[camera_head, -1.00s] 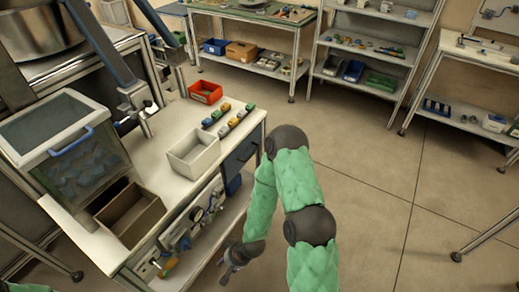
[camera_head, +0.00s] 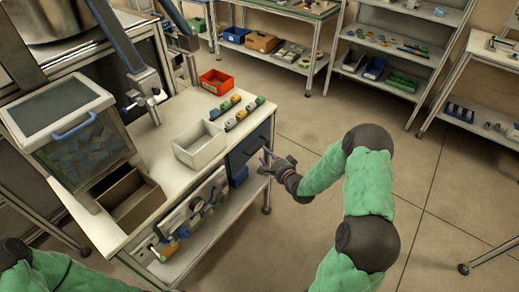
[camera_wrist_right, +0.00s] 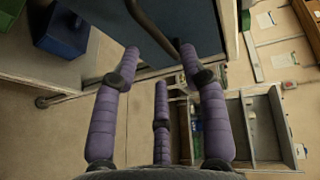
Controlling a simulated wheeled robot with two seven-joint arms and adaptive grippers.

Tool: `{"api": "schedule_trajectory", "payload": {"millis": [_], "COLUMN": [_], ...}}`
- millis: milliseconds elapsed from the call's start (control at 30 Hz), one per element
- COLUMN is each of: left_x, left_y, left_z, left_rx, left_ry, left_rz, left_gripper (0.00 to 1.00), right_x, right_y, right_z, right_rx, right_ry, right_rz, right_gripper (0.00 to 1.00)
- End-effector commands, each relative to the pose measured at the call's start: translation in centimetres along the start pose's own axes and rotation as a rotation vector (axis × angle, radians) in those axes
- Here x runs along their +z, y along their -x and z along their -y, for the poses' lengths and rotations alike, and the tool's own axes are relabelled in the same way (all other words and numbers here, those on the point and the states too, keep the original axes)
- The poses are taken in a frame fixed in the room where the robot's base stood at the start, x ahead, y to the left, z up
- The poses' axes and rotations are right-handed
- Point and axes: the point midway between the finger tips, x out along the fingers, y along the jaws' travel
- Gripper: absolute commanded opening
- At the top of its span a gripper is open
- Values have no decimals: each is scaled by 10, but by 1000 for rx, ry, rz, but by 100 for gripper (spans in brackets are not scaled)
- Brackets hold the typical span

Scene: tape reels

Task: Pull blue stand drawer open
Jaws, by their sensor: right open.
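The blue drawer (camera_head: 246,147) is in the right end of the white-topped stand (camera_head: 225,105), under the tabletop. It looks shut, its front about flush with the stand. My right gripper (camera_head: 269,157) is just in front of the drawer face. In the right wrist view the blue drawer front (camera_wrist_right: 205,22) fills the top middle, and its dark bar handle (camera_wrist_right: 152,28) runs between the open purple fingers (camera_wrist_right: 159,62). I cannot tell whether any finger touches the handle. My left gripper is out of view; only a piece of the left arm shows at bottom left.
On the stand are a white bin (camera_head: 200,145), a red bin (camera_head: 216,82), several small coloured blocks and a brown open box (camera_head: 132,198). A blue bin (camera_head: 238,175) sits on the lower shelf. The floor (camera_head: 300,105) right of the stand is clear.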

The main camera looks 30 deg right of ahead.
Motion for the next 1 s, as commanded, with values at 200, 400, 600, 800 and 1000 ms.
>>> {"api": "schedule_trajectory", "payload": {"millis": [200, 400, 600, 800, 1000], "left_x": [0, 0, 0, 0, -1], "left_y": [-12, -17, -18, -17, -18], "left_z": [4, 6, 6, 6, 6], "left_rx": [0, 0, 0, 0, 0], "left_ry": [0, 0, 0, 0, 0], "left_rz": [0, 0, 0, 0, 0], "left_gripper": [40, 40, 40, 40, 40], "right_x": [1, 1, 1, 1, 1], "right_y": [-40, -62, -69, -69, -69], "right_z": [-2, -2, 0, 0, 0], "right_rx": [0, 1, 2, 2, 2], "right_ry": [1, 0, 0, 0, 0], "right_rz": [2, 1, 1, 0, 0], "right_gripper": [44, 44, 44, 44, 0]}}
